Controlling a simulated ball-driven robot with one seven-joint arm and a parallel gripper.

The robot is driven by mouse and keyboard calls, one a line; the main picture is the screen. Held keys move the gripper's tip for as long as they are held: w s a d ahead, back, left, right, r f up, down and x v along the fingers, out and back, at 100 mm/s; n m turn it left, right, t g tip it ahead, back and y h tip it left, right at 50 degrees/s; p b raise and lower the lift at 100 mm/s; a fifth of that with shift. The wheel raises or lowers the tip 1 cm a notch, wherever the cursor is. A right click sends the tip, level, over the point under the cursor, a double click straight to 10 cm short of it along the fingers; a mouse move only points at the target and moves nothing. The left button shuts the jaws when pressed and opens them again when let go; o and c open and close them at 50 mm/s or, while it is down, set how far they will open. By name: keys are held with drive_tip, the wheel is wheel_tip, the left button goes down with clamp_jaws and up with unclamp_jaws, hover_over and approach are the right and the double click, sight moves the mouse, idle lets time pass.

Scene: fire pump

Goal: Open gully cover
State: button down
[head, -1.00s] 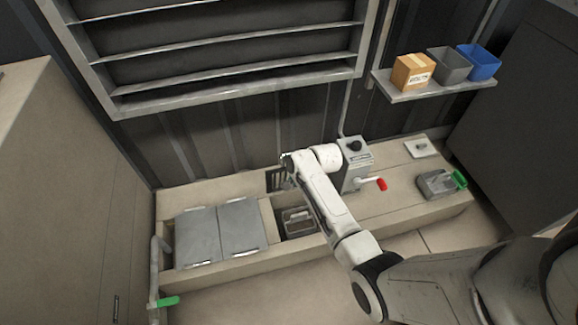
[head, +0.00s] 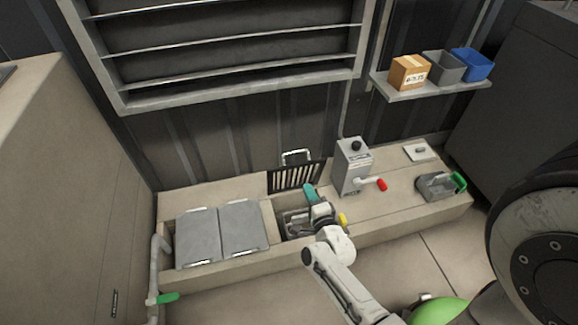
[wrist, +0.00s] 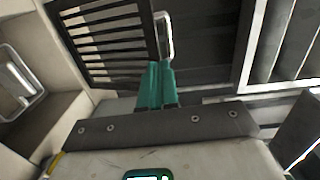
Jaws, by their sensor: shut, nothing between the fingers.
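A dark slatted grate, which looks like the gully cover (head: 282,182), stands upright at the back of an open compartment in the beige bench. Its pale metal loop handle (head: 297,152) sticks up at the top edge. The wrist view shows the slatted cover (wrist: 98,46) at upper left and the handle (wrist: 170,36) beside it. My gripper (head: 309,188) is shut and empty, its teal fingers in front of the grate. In the wrist view my gripper (wrist: 154,68) appears just below the handle; I cannot tell whether they touch. My gripper partly hides the compartment.
Two grey lids (head: 198,240) lie to the left. A grey container (head: 292,222) sits in the compartment. A shelf (head: 440,90) hangs above.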

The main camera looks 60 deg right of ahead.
sight(299, 164)
drive_tip(key=shift+m+h, duration=0.3)
drive_tip(key=shift+h, duration=0.1)
drive_tip(key=b+x, duration=0.1)
drive_tip(key=x, duration=0.3)
drive_tip(key=b+x, duration=0.1)
drive_tip(key=x, duration=0.3)
drive_tip(key=b+x, duration=0.1)
drive_tip(key=x, duration=0.3)
drive_tip(key=shift+s+d+r+b, duration=0.1)
drive_tip(key=shift+d+r+b, duration=0.2)
drive_tip(key=shift+d, duration=0.15)
